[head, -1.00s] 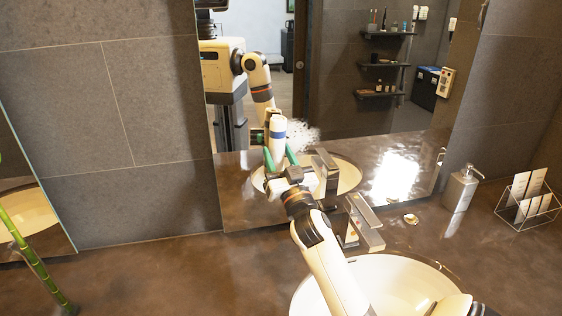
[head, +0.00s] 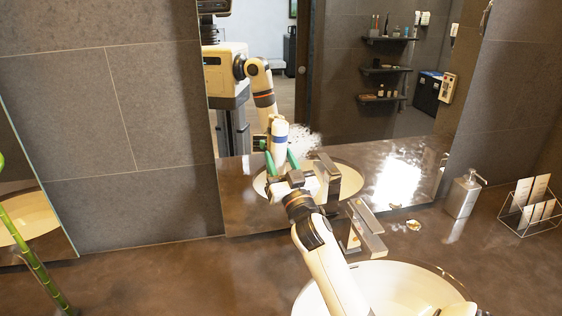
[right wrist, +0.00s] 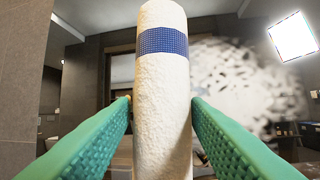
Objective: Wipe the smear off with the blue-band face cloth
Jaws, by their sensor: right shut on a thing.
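The face cloth (head: 280,143) is a white roll with a blue band. My right gripper (head: 281,163) is shut on it and holds it upright in front of the mirror. In the right wrist view the cloth (right wrist: 163,95) stands between the two green fingers (right wrist: 162,120). The smear (head: 305,138) is a pale, speckled patch on the mirror, just right of the cloth. It also shows in the right wrist view (right wrist: 240,85), partly hidden behind the cloth. I cannot tell whether the cloth touches the glass. My left gripper is not in view.
The mirror (head: 345,125) stands behind the brown counter (head: 150,275). A faucet (head: 366,232) and white basin (head: 385,290) lie beside and below my right arm. A soap dispenser (head: 462,195) and wire card rack (head: 532,212) stand at right, a green bamboo stalk (head: 30,245) at left.

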